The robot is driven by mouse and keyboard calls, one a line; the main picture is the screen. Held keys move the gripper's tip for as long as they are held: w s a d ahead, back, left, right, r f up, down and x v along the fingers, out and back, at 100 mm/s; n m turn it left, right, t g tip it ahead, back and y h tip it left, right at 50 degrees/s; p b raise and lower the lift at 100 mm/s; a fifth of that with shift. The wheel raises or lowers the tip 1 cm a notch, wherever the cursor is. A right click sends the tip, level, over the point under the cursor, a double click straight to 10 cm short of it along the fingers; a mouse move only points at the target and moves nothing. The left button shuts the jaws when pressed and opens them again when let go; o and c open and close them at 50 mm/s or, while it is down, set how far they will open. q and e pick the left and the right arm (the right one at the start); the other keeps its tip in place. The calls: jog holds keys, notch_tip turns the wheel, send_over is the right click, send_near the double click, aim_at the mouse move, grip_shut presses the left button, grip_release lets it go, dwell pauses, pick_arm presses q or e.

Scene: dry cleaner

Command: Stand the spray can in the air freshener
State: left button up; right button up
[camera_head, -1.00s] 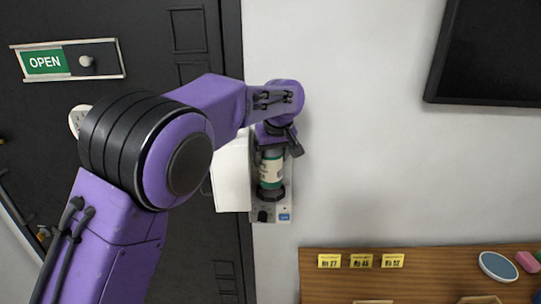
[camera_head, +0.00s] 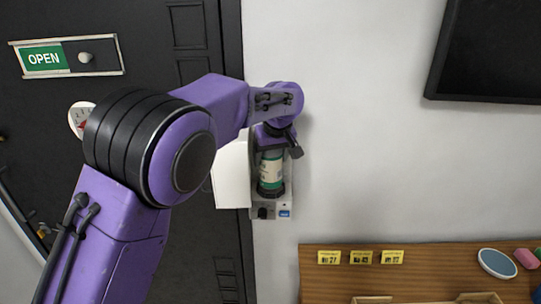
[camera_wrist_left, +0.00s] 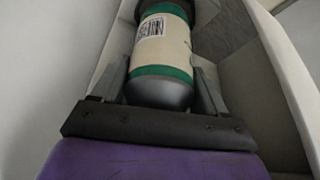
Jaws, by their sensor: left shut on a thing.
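The spray can (camera_head: 271,171), green with a cream label, is upright in the head view, inside the open air freshener (camera_head: 285,203) on the wall. My left gripper (camera_head: 274,147) is shut on the can from above. In the left wrist view the can (camera_wrist_left: 164,50) lies between the two fingers of the gripper (camera_wrist_left: 165,84), its rounded grey end towards the wrist. The air freshener's pale housing (camera_wrist_left: 262,75) is beside the can there. I cannot tell whether the can's lower end rests on the base. My right gripper is out of view.
The air freshener's white cover (camera_head: 231,175) hangs open to the left. A dark door (camera_head: 180,255) with an OPEN sign (camera_head: 68,58) is behind my arm. A wooden board (camera_head: 420,262) with yellow tags is at lower right. The wall between is bare.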

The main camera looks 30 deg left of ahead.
pick_arm(q)
jog(key=shift+f, duration=0.1)
jog(key=shift+f, duration=0.65)
jog(key=o, duration=1.2)
jog(key=shift+r, duration=0.1)
jog(key=shift+r, duration=3.45)
jog(key=shift+d, duration=0.1)
